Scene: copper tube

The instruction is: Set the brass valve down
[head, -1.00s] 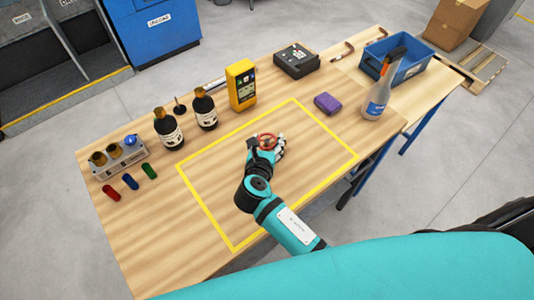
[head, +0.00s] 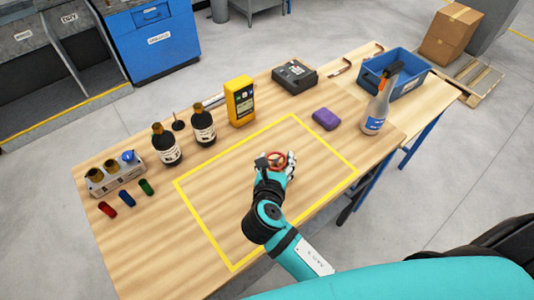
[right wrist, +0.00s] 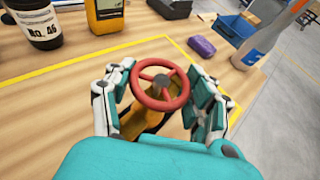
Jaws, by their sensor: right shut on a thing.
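The brass valve shows its red handwheel (head: 276,161) in the head view, inside the yellow rectangle on the table. In the right wrist view its red wheel (right wrist: 160,85) faces the camera, with the brass body (right wrist: 142,120) below it between the fingers. My right gripper (head: 274,170) is shut on the valve; its fingers (right wrist: 155,100) stand on both sides of the body. Whether the valve's underside touches the wood is hidden. My left gripper is not in view.
The yellow outline (head: 307,138) encloses otherwise bare wood. Behind it stand dark bottles (head: 204,128), a yellow meter (head: 240,102) and a black box (head: 295,77). A purple sponge (head: 326,119), spray bottle (head: 377,110) and blue bin (head: 407,88) are to the right. A grey fitting holder (head: 117,178) stands left.

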